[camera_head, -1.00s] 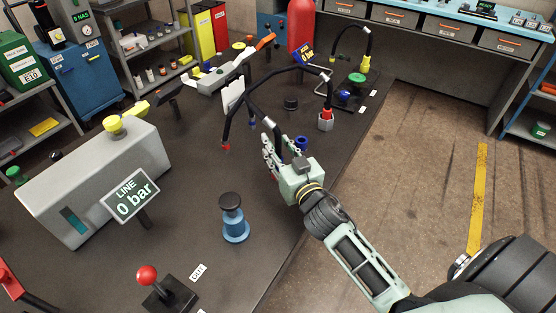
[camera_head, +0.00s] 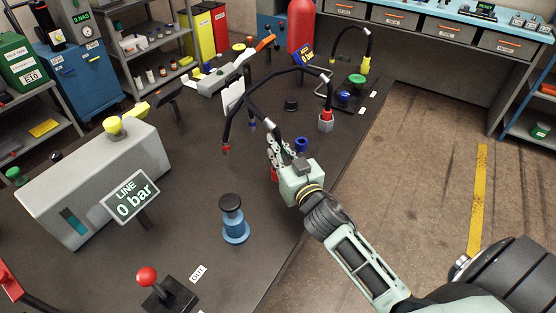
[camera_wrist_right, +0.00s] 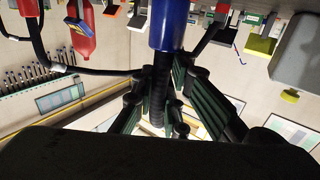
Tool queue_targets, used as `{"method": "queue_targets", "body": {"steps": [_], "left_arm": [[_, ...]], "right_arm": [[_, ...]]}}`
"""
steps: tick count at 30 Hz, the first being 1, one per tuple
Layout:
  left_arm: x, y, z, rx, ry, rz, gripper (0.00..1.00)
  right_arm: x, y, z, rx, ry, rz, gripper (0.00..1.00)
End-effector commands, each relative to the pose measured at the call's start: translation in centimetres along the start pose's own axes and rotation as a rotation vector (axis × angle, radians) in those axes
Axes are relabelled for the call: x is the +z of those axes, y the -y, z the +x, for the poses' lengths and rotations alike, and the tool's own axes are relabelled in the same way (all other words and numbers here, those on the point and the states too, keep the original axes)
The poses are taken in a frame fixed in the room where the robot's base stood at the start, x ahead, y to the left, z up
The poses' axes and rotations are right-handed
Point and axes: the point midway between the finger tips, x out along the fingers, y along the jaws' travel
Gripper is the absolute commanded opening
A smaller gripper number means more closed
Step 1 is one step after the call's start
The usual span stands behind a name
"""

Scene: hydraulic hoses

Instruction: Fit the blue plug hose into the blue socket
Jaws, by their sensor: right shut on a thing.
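My right gripper (camera_head: 276,152) is shut on a black hose, whose pale metal fitting (camera_head: 270,125) shows just above the fingers in the head view. In the right wrist view the fingers (camera_wrist_right: 160,105) close around the ribbed black hose (camera_wrist_right: 157,90), with a large blue plug (camera_wrist_right: 172,25) at its end. That held plug is hidden behind the gripper in the head view. A blue ring-shaped part (camera_head: 301,144), apparently the blue socket, stands on the table just right of the fingers. The plug looks apart from it. My left gripper is not in view.
A red part (camera_head: 274,174) shows below the fingers. A red plug sits in a grey socket (camera_head: 326,121).

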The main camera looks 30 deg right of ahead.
Motion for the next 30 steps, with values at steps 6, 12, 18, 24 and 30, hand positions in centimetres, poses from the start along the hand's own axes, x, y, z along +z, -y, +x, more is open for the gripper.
{"method": "queue_targets", "body": {"steps": [6,12,18,24,30], "left_arm": [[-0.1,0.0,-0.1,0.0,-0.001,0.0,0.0],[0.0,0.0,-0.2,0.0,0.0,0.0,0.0],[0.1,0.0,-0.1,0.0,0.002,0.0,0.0],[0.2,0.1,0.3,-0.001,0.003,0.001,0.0],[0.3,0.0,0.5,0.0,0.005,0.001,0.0]], "right_arm": [[-0.5,0.0,0.0,0.0,-0.003,-0.002,0.0],[-2.8,0.0,0.0,-0.002,-0.006,-0.002,0.0],[-5.4,-2.0,-1.0,-0.001,-0.002,-0.008,0.0],[-8.0,-6.0,-3.0,-0.001,-0.001,-0.008,0.0],[-10.0,-9.0,-4.5,-0.001,0.0,-0.005,0.0]]}}
